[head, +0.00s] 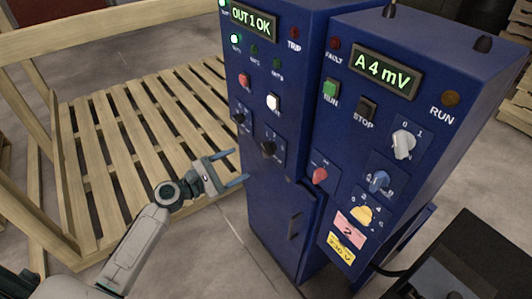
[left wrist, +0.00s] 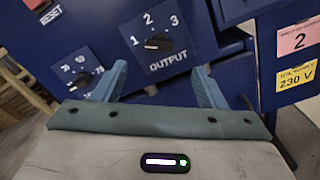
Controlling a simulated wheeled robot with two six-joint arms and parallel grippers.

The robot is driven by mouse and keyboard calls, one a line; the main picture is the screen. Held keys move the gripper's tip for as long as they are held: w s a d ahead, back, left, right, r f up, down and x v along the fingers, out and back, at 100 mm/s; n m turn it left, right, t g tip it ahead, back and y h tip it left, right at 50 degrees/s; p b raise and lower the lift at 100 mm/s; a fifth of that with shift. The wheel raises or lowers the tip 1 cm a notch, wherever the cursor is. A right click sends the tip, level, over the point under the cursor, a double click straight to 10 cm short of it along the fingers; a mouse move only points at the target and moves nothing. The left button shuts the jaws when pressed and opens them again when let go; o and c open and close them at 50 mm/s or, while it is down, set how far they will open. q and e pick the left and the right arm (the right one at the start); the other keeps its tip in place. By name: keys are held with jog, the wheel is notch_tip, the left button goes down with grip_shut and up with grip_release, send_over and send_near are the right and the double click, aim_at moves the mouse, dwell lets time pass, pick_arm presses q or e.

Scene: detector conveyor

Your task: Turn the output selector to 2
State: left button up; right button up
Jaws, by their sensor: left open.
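The output selector (head: 268,148) is a small black knob on the left blue cabinet. In the left wrist view the knob (left wrist: 157,42) has marks 1, 2, 3 above it and OUTPUT below; its pale pointer line seems to face left, on the 1 side. The display (head: 252,20) reads OUT 1 OK. My left gripper (head: 240,166) is open and empty, in front of the cabinet and left of the selector. In the left wrist view its fingers (left wrist: 158,72) stand apart below the knob, not around it. My right gripper is out of view.
A second black knob (left wrist: 79,79) sits left of the selector, with a RESET button (left wrist: 36,4) above. The right blue cabinet (head: 440,140) carries more knobs and buttons and stands close on the right. A wooden pallet (head: 120,120) lies behind my left arm.

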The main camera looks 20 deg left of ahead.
aim_at(266, 150)
pick_arm(q)
jog(key=p+x, duration=0.3)
jog(key=x, duration=0.6)
jog(key=shift+w+p, duration=0.15)
jog(key=shift+p, duration=0.15)
jog(key=shift+w+d+f, duration=0.1)
jog(key=shift+w+d, duration=0.3)
jog(key=shift+w, duration=0.2)
jog(key=shift+c, duration=0.4)
